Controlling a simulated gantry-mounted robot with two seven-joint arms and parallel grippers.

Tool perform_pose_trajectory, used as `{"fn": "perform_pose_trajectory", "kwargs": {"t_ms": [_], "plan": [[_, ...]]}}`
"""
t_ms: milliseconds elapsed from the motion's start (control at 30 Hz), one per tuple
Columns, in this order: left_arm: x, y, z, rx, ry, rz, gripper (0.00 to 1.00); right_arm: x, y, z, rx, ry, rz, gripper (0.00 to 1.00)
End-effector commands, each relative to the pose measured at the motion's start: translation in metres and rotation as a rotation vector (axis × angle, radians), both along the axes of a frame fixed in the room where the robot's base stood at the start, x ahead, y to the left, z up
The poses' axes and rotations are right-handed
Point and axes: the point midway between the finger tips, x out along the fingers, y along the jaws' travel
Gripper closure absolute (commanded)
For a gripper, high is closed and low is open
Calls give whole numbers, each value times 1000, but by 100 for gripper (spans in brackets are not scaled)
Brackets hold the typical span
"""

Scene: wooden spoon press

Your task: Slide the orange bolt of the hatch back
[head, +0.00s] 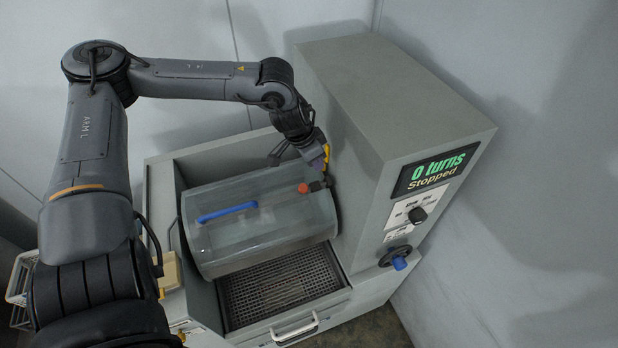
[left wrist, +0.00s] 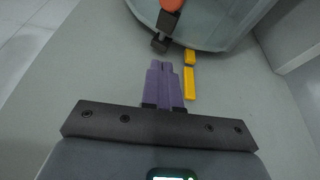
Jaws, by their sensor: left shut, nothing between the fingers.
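The orange bolt (head: 304,188) is a small knob near the right end of the clear curved hatch (head: 235,232), which has a blue handle (head: 227,212). The bolt also shows at the top edge of the left wrist view (left wrist: 171,4), with a dark latch piece (left wrist: 163,32) just below it. My left gripper (head: 318,160) has purple fingers pressed together and empty. In the left wrist view its fingertips (left wrist: 161,64) are a short way below the dark latch piece, apart from it. The right gripper is in neither view.
A yellow bar (left wrist: 189,77) stands close to the right of my left fingers. The grey control housing (head: 390,100) with a display (head: 436,169) rises on the right. A perforated tray (head: 283,286) lies below the hatch, and a pale wire basket (head: 22,285) is at far left.

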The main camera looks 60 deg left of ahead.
Motion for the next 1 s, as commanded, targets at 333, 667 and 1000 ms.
{"fn": "perform_pose_trajectory", "kwargs": {"t_ms": [333, 667, 1000], "plan": [[13, 0, -40, 2, 6, 0, 100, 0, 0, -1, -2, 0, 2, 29], [-3, -1, -49, -5, -1, 0, 100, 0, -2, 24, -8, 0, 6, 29], [-19, 1, -56, -1, 0, 1, 100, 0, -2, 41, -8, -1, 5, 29]]}}
